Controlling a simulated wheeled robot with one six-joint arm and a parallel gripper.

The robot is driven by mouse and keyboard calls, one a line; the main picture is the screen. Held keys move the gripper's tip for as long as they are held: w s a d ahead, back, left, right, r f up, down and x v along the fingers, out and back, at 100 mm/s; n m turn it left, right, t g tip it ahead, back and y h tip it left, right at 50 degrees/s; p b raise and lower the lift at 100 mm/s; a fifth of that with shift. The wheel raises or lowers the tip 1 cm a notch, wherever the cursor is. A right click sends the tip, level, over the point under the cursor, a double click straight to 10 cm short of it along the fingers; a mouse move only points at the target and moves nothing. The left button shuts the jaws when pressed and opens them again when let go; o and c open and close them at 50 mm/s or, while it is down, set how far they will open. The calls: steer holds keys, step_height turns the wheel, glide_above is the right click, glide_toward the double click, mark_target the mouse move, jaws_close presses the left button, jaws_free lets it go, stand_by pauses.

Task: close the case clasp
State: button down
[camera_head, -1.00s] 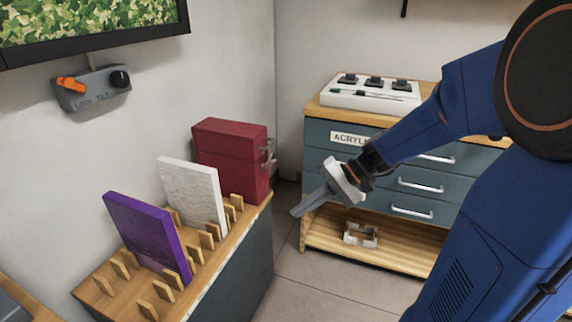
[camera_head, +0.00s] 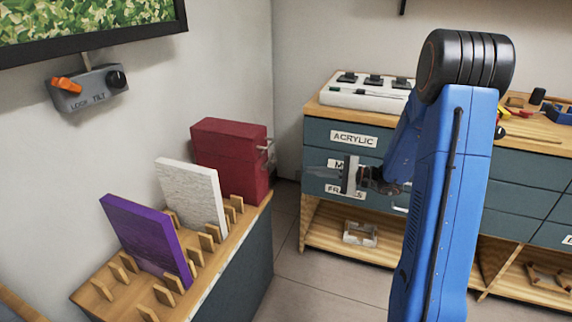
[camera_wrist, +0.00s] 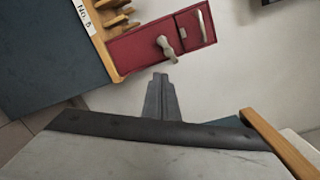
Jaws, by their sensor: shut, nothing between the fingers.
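The dark red case (camera_head: 230,160) stands upright at the far end of the slotted wooden rack on the left. Its clasp (camera_head: 266,147) is on the right side face. In the wrist view the red case (camera_wrist: 138,50) shows at the top, with the pale clasp (camera_wrist: 166,48) sticking out and a pale handle (camera_wrist: 202,26) beside it. My gripper (camera_head: 308,172) is shut and empty, to the right of the case and pointing left at it. In the wrist view my fingertips (camera_wrist: 160,76) are just below the clasp in the picture, apparently apart from it.
A purple panel (camera_head: 146,236) and a white panel (camera_head: 192,198) stand in the rack (camera_head: 206,262). A drawer cabinet (camera_head: 330,215) with a white control box (camera_head: 366,98) is behind my gripper. Floor between rack and cabinet is clear.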

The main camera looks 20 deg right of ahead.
steer(key=shift+w+d+f+m+t, duration=0.25)
steer(key=shift+w+d+f+t, duration=0.1)
steer(key=shift+w+d, duration=0.25)
steer(key=shift+w+d+f+m+t, duration=0.25)
steer(key=shift+w+d+t, duration=0.15)
steer(key=shift+d, duration=0.3)
steer(key=shift+w+a, duration=0.1)
steer(key=w+a+r, duration=0.2)
steer(key=w+a, duration=0.1)
steer(key=a, duration=0.7)
steer(key=shift+w+a, duration=0.25)
steer(key=shift+a, duration=0.15)
